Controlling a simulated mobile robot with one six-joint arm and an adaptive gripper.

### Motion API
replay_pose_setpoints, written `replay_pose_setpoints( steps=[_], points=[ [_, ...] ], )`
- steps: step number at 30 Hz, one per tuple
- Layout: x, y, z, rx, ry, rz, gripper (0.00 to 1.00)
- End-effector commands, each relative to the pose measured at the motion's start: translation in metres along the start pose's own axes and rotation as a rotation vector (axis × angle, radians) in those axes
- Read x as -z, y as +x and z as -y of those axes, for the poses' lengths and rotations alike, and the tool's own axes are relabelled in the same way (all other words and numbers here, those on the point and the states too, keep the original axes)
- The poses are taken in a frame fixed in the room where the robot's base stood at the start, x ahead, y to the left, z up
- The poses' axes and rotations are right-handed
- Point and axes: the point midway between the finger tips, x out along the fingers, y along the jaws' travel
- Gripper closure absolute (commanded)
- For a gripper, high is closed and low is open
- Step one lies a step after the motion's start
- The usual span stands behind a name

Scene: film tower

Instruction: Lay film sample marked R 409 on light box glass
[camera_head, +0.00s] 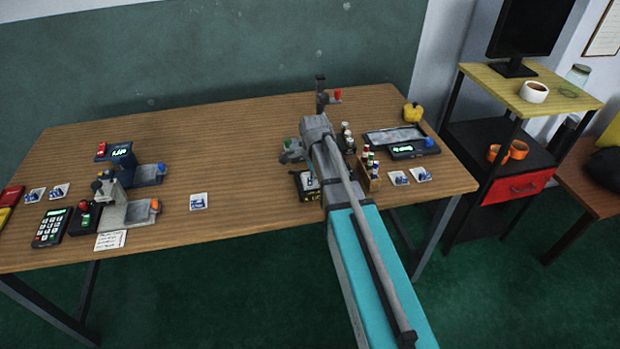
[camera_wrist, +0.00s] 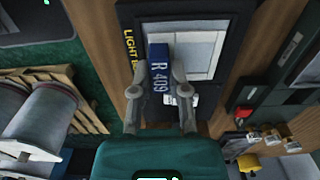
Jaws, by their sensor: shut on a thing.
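The film sample marked R 409 (camera_wrist: 159,73) is a blue piece with white lettering in the wrist view. My gripper (camera_wrist: 160,66) is shut on it, one finger at each side. The light box glass (camera_wrist: 201,50) is a pale panel in a black frame with yellow lettering. The sample overlaps the near-left part of the glass in the wrist view; I cannot tell whether it touches it. In the head view, the light box (camera_head: 307,193) shows beside my arm at the table's front, mostly hidden, and the sample cannot be made out.
A wooden rack of small bottles (camera_head: 369,178) stands just right of my arm. A grey tray device (camera_head: 394,137) lies behind it. Several small cards lie on the table (camera_head: 250,150). The table's middle left is mostly clear. A shelf (camera_head: 520,95) stands at the right.

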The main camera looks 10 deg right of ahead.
Motion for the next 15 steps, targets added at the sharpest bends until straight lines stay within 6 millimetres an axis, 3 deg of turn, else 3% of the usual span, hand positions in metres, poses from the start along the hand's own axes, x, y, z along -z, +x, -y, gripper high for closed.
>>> replay_pose_setpoints(
  steps=[15],
  points=[
    [0.0004, 0.0046, 0.0, 0.0, 0.001, 0.0, 1.0]
  ],
)
